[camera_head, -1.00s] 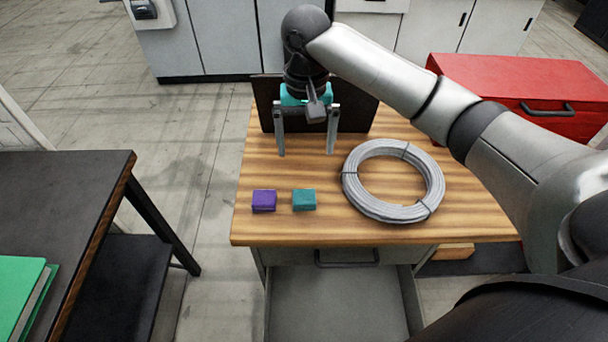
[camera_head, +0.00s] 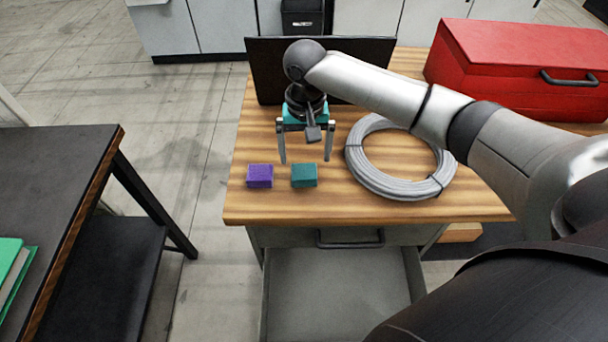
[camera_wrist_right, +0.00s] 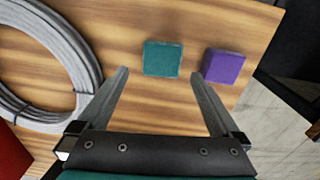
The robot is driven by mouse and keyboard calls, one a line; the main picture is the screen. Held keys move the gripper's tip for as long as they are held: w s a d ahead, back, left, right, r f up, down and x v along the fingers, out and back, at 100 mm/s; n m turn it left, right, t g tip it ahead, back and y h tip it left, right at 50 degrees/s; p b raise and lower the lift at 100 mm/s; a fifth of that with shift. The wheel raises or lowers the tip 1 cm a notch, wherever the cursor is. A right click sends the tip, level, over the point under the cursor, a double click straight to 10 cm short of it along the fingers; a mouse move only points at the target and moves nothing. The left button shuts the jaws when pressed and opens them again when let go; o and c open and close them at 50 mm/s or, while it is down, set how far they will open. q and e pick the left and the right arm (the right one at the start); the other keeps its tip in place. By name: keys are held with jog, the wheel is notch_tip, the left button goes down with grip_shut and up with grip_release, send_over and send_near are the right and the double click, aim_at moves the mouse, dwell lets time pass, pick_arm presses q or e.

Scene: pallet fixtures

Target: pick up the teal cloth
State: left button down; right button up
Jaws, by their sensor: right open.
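The teal cloth (camera_head: 304,175) is a small folded block lying on the wooden worktop (camera_head: 400,212). It also shows in the right wrist view (camera_wrist_right: 162,59), ahead of the fingertips and between their lines. My right gripper (camera_head: 306,160) is open and empty, its fingers pointing down above the worktop, just behind the cloth in the head view. Its two fingers also show in the right wrist view (camera_wrist_right: 160,75), spread apart. No contact with the cloth shows. My left gripper is not in the frames.
A purple block (camera_head: 260,176) lies close to the left of the cloth. A grey cable coil (camera_head: 363,175) lies to the right. A dark panel (camera_head: 268,75) and a red toolbox (camera_head: 520,65) stand behind. An open drawer (camera_head: 335,295) juts out below the front edge.

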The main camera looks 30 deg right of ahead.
aim_at(304, 171)
jog(key=f, duration=0.3)
jog(key=f+b, duration=0.1)
jog(key=f, duration=0.1)
jog(key=shift+s+a+f, duration=0.2)
jog(key=shift+a, duration=0.05)
jog(key=shift+c, duration=1.2)
jog(key=c, duration=1.1)
jog(key=shift+r, duration=0.2)
notch_tip(304, 171, up, 20)
jog(key=p, duration=0.3)
jog(key=shift+f, duration=0.1)
